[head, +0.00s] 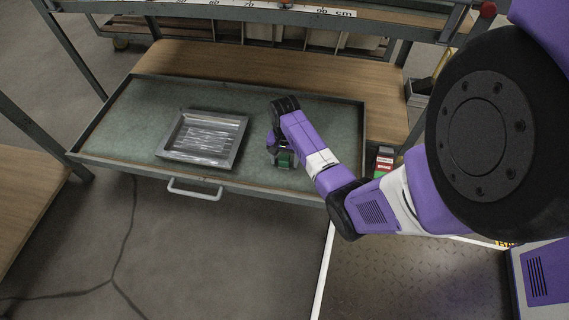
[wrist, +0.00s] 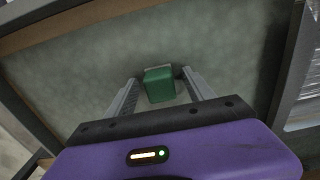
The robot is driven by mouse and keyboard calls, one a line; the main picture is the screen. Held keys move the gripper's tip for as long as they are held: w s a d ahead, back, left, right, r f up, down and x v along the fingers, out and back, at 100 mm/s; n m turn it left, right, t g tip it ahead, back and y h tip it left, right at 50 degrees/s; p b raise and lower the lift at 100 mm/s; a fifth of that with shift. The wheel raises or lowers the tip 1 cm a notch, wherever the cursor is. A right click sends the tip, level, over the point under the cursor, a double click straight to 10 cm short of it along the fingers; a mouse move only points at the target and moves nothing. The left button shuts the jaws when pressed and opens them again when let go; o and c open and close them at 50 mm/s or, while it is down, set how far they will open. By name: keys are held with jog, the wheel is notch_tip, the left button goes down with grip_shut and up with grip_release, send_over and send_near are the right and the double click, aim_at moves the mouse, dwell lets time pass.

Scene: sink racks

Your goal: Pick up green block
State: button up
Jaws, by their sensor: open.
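The green block (wrist: 159,84) sits in the wrist view between the tips of my gripper's two grey fingers. My gripper (wrist: 158,88) is open, with one finger to each side of the block. The right fingertip looks very close to the block and a gap shows at the left; whether either touches cannot be told. In the head view the green block (head: 285,159) shows low beside my gripper (head: 281,150), over the right part of the drawer, partly hidden by my wrist.
The shallow drawer has a green-grey floor (head: 130,125) and a raised metal rim. A metal tray (head: 205,138) stands left of my gripper; its edge shows at the right of the wrist view (wrist: 298,75). A wooden shelf (head: 250,72) lies behind. Small boxes (head: 384,160) stand right of the drawer.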

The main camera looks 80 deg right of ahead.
aim_at(284, 158)
grip_shut()
dwell(0.3)
notch_tip(284, 158, up, 20)
jog(key=p, duration=0.9)
jog(key=shift+p, duration=0.3)
